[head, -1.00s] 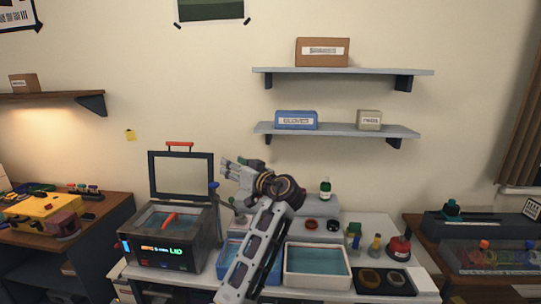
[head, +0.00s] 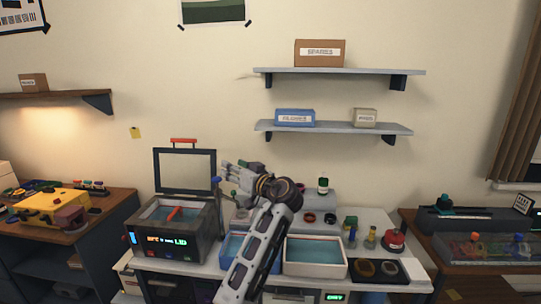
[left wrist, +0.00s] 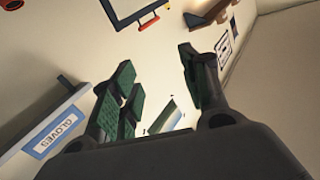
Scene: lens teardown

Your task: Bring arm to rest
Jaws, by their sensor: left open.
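My left arm rises from the bottom middle of the head view, with its left gripper (head: 230,171) raised above the white bench and pointing left, near the raised lid (head: 186,172) of the cleaning machine. In the left wrist view the left gripper (left wrist: 155,82) shows two dark green padded fingers spread apart, with only wall and distant things between them. It is open and empty and touches nothing that I can see. My right gripper is in neither view.
Below the arm stand a blue tray (head: 231,246) and a white tray of blue liquid (head: 316,273). The cleaning machine (head: 172,229) is at left. Wall shelves (head: 335,127) hold boxes. Space above the bench's right side is clear.

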